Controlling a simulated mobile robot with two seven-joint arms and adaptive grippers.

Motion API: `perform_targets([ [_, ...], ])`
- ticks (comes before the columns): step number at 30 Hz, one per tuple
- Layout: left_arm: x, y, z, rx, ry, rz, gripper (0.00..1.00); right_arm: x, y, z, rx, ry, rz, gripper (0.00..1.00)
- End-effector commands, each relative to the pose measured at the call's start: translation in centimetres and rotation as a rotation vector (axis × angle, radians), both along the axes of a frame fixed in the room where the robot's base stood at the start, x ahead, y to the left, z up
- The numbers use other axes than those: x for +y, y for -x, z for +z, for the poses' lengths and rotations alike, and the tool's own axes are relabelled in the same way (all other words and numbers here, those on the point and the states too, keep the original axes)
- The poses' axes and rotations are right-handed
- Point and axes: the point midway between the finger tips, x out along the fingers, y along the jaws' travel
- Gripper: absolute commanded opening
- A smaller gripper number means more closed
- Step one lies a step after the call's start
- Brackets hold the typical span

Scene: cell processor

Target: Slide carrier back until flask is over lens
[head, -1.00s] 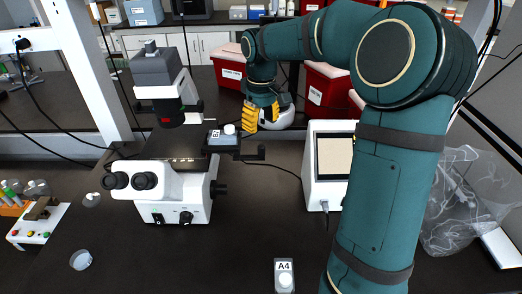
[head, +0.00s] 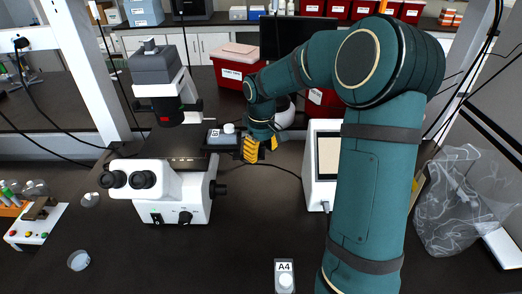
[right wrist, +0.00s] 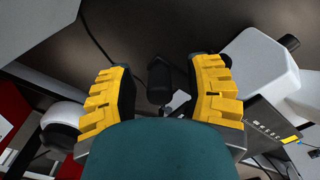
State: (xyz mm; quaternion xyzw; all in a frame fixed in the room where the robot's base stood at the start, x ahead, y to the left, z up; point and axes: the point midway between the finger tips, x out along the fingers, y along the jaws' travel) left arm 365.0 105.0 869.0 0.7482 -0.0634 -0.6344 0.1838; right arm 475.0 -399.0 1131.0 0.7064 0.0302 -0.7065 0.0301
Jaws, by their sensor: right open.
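The white microscope (head: 170,190) stands on the bench with its dark upper column and lamp head (head: 165,105) above the stage. The dark carrier (head: 222,142) sits at the right side of the stage and bears a flask with a white cap (head: 229,128). My right gripper (head: 258,152) is beside the carrier's right end, where the handle sticks out, and hides most of that handle. In the right wrist view the yellow fingers (right wrist: 163,95) are open, with a black knob-like part (right wrist: 159,80) showing between them. The lens under the stage is hidden. My left gripper is out of view.
A white device with a screen (head: 322,165) stands right of the microscope. A labelled A4 flask (head: 285,278) is at the front edge. A small dish (head: 80,260) and a tube rack (head: 12,205) are at left. Red bins (head: 235,68) stand behind.

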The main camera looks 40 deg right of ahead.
Motion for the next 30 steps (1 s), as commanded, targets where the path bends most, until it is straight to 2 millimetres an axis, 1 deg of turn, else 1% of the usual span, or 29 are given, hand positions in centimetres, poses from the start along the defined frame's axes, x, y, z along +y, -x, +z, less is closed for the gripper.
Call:
perform_targets([
  [1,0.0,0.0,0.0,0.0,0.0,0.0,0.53,0.0,0.0,0.0,0.0,0.0,0.0,0.36],
  [2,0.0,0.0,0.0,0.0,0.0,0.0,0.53,0.0,0.0,0.0,0.0,0.0,0.0,0.25],
  [3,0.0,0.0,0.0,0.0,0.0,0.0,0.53,0.0,0.0,0.0,0.0,0.0,0.0,0.11],
  [4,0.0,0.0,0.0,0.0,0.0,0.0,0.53,0.0,0.0,0.0,0.0,0.0,0.0,0.01],
  [14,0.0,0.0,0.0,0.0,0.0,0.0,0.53,0.1,-0.1,0.0,-0.002,0.0,0.001,0.0],
  [17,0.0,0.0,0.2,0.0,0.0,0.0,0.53,0.9,-0.9,0.1,-0.002,0.0,0.003,0.0],
  [20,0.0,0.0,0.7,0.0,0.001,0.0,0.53,2.7,-2.4,0.2,-0.002,-0.001,0.008,0.0],
  [27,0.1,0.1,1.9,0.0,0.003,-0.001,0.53,8.1,-7.0,0.2,-0.004,0.001,0.007,0.0],
  [30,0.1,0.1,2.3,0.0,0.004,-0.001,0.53,9.7,-8.3,0.2,-0.004,0.001,0.005,0.0],
])
